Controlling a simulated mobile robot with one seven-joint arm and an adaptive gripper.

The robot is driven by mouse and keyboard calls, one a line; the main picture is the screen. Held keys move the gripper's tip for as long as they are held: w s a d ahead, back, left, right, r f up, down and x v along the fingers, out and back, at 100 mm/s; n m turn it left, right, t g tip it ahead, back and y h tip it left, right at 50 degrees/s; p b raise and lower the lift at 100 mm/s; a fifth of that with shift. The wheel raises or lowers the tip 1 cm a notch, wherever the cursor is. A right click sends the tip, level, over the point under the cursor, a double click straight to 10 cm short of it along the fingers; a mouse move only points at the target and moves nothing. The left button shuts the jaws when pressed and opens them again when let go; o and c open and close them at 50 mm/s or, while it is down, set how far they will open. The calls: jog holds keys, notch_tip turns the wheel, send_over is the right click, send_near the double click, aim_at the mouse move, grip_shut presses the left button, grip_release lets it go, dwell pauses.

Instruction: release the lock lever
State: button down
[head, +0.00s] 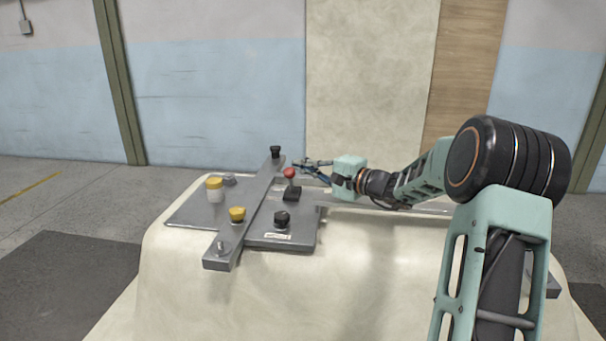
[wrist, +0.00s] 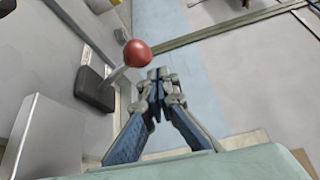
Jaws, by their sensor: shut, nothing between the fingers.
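The lock lever (head: 290,175) has a red ball knob on a short stem and a black base. It stands on the grey metal fixture, right of the long diagonal bar. In the wrist view its red knob (wrist: 137,53) is up and left of my fingertips, with the stem slanting down to the black base (wrist: 95,90). My gripper (head: 301,163) is shut and empty. Its fingertips are just beyond and beside the knob in the head view. In the wrist view the fingertips (wrist: 157,74) meet close to the knob, and I cannot tell whether they touch it.
The grey fixture plate (head: 185,212) lies on a cream shell (head: 200,285). A diagonal bar (head: 255,200) crosses it. A yellow-capped white button (head: 214,190), a yellow knob (head: 237,214) and black knobs (head: 282,218) stand nearby. The space above the fixture is free.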

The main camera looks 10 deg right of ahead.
jog(key=shift+s+a+f+b, duration=0.25)
jog(key=shift+s+b, duration=0.4)
jog(key=shift+b, duration=0.1)
jog(key=shift+s+a, duration=0.2)
jog(key=shift+a, duration=0.1)
jog(key=shift+d, duration=0.1)
jog(key=v, duration=1.2)
jog(key=shift+d+r, duration=0.1)
jog(key=shift+d, duration=0.15)
jog(key=shift+w, duration=0.1)
